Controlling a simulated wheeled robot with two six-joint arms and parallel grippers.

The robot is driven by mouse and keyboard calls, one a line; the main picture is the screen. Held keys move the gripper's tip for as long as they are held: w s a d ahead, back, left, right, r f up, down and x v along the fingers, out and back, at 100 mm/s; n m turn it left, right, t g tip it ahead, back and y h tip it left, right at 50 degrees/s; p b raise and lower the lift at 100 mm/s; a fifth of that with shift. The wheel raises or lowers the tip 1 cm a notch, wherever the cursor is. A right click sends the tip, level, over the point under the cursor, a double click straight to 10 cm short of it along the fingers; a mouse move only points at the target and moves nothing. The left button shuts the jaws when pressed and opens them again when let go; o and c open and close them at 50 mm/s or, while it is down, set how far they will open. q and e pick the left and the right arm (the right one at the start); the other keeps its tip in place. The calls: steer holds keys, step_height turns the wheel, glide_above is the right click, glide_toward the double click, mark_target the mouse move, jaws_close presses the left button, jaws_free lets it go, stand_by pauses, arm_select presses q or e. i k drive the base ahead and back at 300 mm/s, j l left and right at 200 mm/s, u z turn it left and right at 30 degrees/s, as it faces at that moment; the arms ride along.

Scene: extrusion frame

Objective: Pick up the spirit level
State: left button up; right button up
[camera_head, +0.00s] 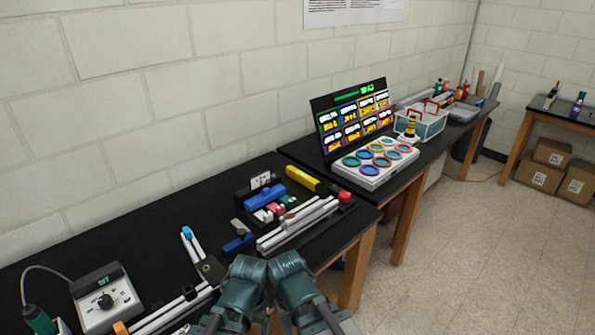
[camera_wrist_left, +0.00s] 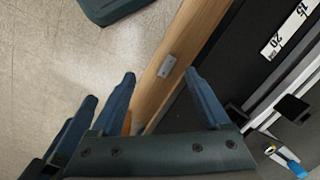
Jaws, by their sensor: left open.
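A yellow bar with a dark end, which looks like the spirit level (camera_head: 302,179), lies near the back of the black bench in the head view. My left gripper (camera_wrist_left: 161,74) is open and empty in the left wrist view, over the bench's wooden edge. It is well short of the yellow bar, which does not show in that view. Dark blue finger-like parts, probably of my right gripper (camera_wrist_left: 70,130), show at its lower left; their opening is unclear. In the head view my teal arm links fill the bottom middle, and the fingers cannot be made out.
A blue block (camera_head: 265,197), aluminium rails (camera_head: 298,226) and small coloured parts lie in front of the yellow bar. A control box (camera_head: 104,300) is at the lower left. A screen (camera_head: 352,118) and a tray of coloured rings (camera_head: 375,165) stand to the right.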

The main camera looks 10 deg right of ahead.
mark_target(301, 177)
steer(key=i+l+z, duration=0.1)
steer(key=l, duration=0.35)
steer(key=i+l, duration=0.15)
steer(key=l, duration=0.25)
steer(key=i+l+z, duration=0.15)
steer(key=l, duration=0.25)
steer(key=i+l, duration=0.15)
steer(key=l, duration=0.3)
steer(key=i+l+z, duration=0.15)
steer(key=l, duration=0.25)
steer(key=i+l, duration=0.15)
steer(key=l, duration=0.2)
steer(key=l+z, duration=0.05)
